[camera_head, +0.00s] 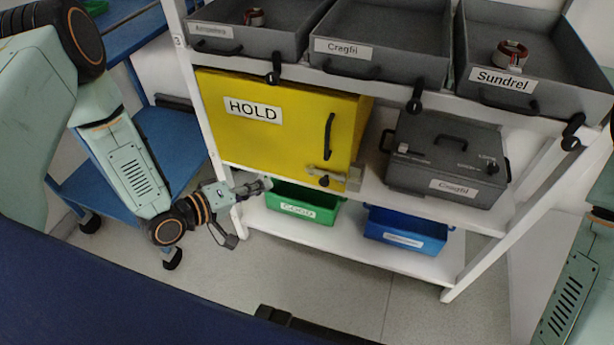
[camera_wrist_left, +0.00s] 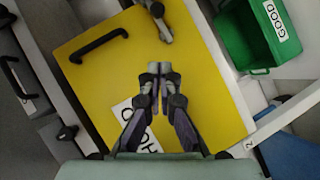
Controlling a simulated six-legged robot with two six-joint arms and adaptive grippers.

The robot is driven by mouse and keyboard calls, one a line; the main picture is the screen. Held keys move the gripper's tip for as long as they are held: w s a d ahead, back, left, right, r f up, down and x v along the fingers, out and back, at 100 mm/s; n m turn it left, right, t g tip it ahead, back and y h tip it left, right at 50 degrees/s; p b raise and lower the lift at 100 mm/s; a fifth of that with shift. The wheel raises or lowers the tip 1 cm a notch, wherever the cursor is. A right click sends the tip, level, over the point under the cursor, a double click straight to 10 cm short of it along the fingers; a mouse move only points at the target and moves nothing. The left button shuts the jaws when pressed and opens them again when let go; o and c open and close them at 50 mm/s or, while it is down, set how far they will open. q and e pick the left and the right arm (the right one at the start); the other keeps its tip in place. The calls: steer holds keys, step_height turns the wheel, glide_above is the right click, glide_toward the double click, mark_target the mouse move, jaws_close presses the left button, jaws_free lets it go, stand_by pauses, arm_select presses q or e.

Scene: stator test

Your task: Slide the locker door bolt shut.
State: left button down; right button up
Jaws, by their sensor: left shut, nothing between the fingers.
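The yellow locker door (camera_head: 280,130), labelled HOLD, is on the middle shelf and appears closed. It has a black bar handle (camera_head: 329,136). A grey bolt (camera_head: 322,175) sits at its lower right corner, beside a pale block (camera_head: 353,179). I cannot tell how far the bolt reaches into the block. My left gripper (camera_head: 268,184) is shut and empty, near the door's lower edge and left of the bolt. In the left wrist view its fingertips (camera_wrist_left: 160,68) are together over the yellow door (camera_wrist_left: 200,70), with the bolt (camera_wrist_left: 161,22) beyond them. My right gripper is out of view.
Below stand a green bin (camera_head: 304,204) and a blue bin (camera_head: 405,230). A grey lidded box (camera_head: 446,160) is right of the locker. Grey trays (camera_head: 380,40) fill the top shelf. A blue cart (camera_head: 170,140) stands left.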

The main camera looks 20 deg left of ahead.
arm_select(q)
steer(key=shift+s, duration=0.2)
steer(key=shift+w+d, duration=0.1)
steer(key=b, duration=0.5)
glide_toward(324, 176)
steer(key=a+x, duration=0.1)
steer(key=x, duration=0.3)
steer(key=shift+w+d+f, duration=0.2)
steer(key=shift+w+d, duration=0.05)
steer(key=shift+d, duration=0.3)
steer(key=shift+d, duration=0.1)
